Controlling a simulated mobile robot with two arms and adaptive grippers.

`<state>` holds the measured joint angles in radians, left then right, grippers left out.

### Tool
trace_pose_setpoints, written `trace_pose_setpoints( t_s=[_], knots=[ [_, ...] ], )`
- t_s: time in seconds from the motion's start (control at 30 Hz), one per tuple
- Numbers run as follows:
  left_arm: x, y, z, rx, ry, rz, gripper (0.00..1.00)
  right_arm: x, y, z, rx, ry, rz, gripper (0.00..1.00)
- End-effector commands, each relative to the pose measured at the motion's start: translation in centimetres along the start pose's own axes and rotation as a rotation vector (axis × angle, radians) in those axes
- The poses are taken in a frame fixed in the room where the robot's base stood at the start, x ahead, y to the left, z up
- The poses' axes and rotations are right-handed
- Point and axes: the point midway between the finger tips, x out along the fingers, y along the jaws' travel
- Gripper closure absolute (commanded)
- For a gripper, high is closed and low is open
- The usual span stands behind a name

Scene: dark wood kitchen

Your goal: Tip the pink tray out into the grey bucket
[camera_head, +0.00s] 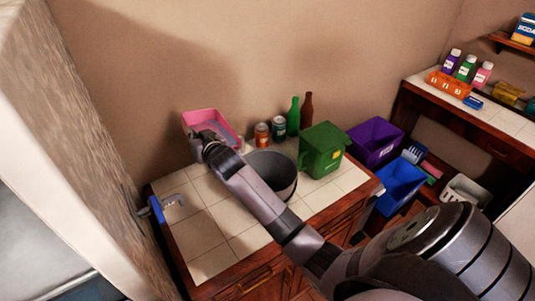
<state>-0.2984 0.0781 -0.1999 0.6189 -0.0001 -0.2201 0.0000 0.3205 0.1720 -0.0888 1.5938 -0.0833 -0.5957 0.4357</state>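The pink tray (222,117) is at the back left, in front of the wall and higher in the picture than the counter's back edge. My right gripper (203,137) is at its near left side, and only this gripper seems to bear it. The fingertips are mostly hidden against the tray, which looks somewhat tilted. I cannot make out its contents. The grey bucket (284,183) stands upright on the tiled counter, to the right of the tray; my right forearm hides its left part. My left gripper is not in view.
A green bin (322,150), two bottles (293,117) and two jars (262,135) stand close around the bucket on the counter (197,230). The counter's front left is clear. Purple (375,140) and blue bins (399,186) are farther right.

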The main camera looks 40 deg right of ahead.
Motion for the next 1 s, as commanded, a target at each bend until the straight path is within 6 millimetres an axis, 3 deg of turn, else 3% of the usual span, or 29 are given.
trace_pose_setpoints(
  t_s=[0.2, 1.0],
  knots=[
    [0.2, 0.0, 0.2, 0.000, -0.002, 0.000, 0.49, -3.0, -1.0, 0.8, 0.058, 0.035, -0.019, 1.00],
    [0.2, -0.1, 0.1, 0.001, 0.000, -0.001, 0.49, -3.5, 0.2, 0.3, 0.123, 0.076, -0.052, 1.00]
  ],
)
